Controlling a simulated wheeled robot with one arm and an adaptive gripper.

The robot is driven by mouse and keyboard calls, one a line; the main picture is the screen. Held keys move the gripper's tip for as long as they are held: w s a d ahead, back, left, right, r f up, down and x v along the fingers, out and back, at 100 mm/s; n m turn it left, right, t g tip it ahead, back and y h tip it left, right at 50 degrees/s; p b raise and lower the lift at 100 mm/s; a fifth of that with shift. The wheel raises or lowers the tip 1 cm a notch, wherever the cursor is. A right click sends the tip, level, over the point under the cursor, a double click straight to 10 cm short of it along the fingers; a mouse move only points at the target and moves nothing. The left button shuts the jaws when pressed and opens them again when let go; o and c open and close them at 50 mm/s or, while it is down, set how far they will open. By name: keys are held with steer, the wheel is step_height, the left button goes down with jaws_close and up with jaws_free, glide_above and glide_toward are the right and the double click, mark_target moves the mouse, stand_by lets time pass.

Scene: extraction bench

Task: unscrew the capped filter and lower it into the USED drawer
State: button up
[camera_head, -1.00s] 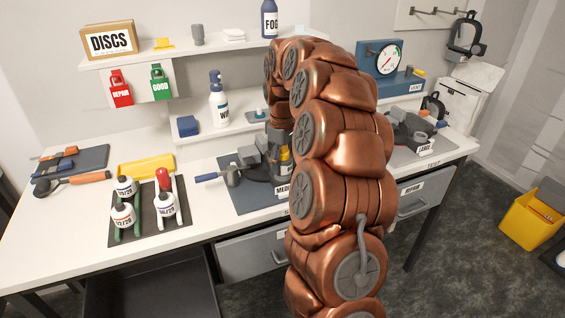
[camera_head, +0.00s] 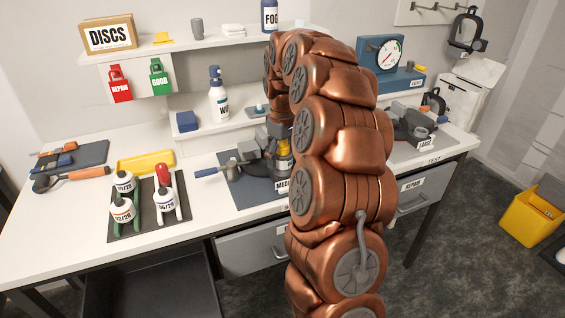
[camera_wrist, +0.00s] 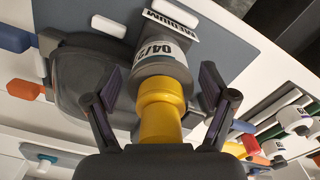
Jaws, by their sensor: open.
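The filter (camera_wrist: 160,64) is a grey cylinder with a white label starting "04/2" and a yellow cap (camera_wrist: 161,105). It is on a dark grey mask (camera_wrist: 80,75) lying on a mat marked MEDIUM. In the head view the yellow cap (camera_head: 284,147) shows beside my arm, which hides much of the mask. My gripper (camera_wrist: 160,95) is open, with one finger on each side of the filter and cap and gaps visible. Below the bench, a grey drawer (camera_head: 250,254) is shut, and a dark open compartment (camera_head: 150,290) stands to its left. I cannot read USED on either.
A dark tray (camera_head: 150,230) with several labelled bottles stands left of the mat (camera_head: 240,196). A tool with a blue handle (camera_head: 207,173) lies at the mat's left edge. The REPAIR drawer (camera_head: 411,199) is at right. White bench is clear at front left.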

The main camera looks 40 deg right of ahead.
steer(key=m+b, duration=0.2)
steer(key=m, duration=0.1)
steer(key=shift+f, duration=0.25)
steer(key=m+b, duration=0.1)
steer(key=m, duration=0.2)
steer(key=shift+b, duration=0.4)
steer(key=m+b, duration=0.1)
steer(key=m, duration=0.2)
steer(key=shift+b, duration=0.3)
steer(key=m+b, duration=0.1)
steer(key=m, duration=0.3)
steer(key=shift+r+b, duration=0.1)
steer(key=shift+b, duration=0.2)
steer(key=m+b, duration=0.2)
steer(key=m, duration=1.1)
steer(key=shift+r+b, duration=0.15)
steer(key=shift+b, duration=0.2)
